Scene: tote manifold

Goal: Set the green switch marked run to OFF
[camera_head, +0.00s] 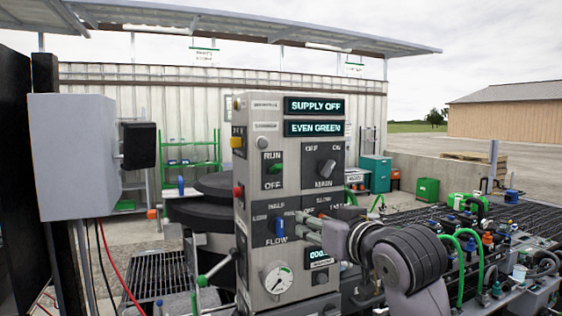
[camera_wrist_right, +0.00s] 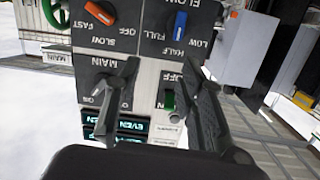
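The green switch (camera_head: 275,169) sits on a dark plate on the front of the grey control cabinet (camera_head: 262,112), with RUN printed above it and OFF below. I cannot tell for sure which way its lever leans. My right gripper (camera_head: 312,226) is in front of the cabinet, low and to the right of the switch. In the right wrist view, which is upside down, the gripper (camera_wrist_right: 160,105) is open and empty, with the green switch (camera_wrist_right: 169,101) between its fingers in the picture, apparently beyond them. My left gripper is not in view.
The MAIN knob (camera_head: 326,168) is right of the switch, and the blue FLOW knob (camera_head: 279,227) is below. A gauge (camera_head: 278,278) sits low on the cabinet. Displays read SUPPLY OFF and EVEN GREEN. A grey box (camera_head: 78,155) stands left. A crowded bench (camera_head: 430,212) extends right.

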